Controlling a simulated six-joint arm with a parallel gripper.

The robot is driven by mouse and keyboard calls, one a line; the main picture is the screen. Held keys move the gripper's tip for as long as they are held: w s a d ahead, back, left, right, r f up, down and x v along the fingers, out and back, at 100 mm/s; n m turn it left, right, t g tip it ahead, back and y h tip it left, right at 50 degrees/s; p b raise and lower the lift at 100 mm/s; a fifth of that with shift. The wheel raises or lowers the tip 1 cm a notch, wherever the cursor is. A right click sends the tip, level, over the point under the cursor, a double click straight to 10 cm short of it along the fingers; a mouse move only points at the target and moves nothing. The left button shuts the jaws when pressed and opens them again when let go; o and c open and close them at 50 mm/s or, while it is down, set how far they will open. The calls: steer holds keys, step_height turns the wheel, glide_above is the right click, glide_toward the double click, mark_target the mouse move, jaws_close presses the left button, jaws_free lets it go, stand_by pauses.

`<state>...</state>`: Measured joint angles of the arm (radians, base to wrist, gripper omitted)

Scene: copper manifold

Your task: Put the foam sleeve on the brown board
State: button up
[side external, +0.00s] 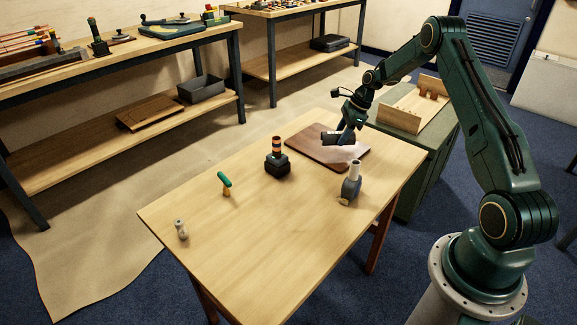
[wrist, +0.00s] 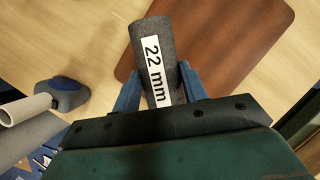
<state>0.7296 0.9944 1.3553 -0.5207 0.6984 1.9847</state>
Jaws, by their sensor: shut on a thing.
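The foam sleeve (wrist: 163,55) is a dark grey tube with a white "22 mm" label in the wrist view. It also shows in the side view (side external: 338,138), lying roughly level over the board. My gripper (wrist: 160,90) is shut on it, with a blue finger on each side. The brown board (side external: 313,152) is a flat reddish-brown panel at the far end of the table. In the wrist view the board (wrist: 215,40) lies behind and to the right of the sleeve. I cannot tell exactly how far the sleeve is above it.
A blue-grey holder with a pale tube (side external: 351,186) stands near the board's front right. A black block with a striped post (side external: 277,163) stands left of the board. A green-handled tool (side external: 226,184) and small grey piece (side external: 181,230) stand further left. The table's (side external: 270,240) front is clear.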

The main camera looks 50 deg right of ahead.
mark_target(335, 154)
steer(key=shift+f, duration=2.4)
steer(key=shift+f, duration=0.15)
steer(key=o, duration=1)
steer(key=v, duration=1.2)
steer(key=shift+a+r, duration=0.1)
steer(key=shift+r, duration=0.15)
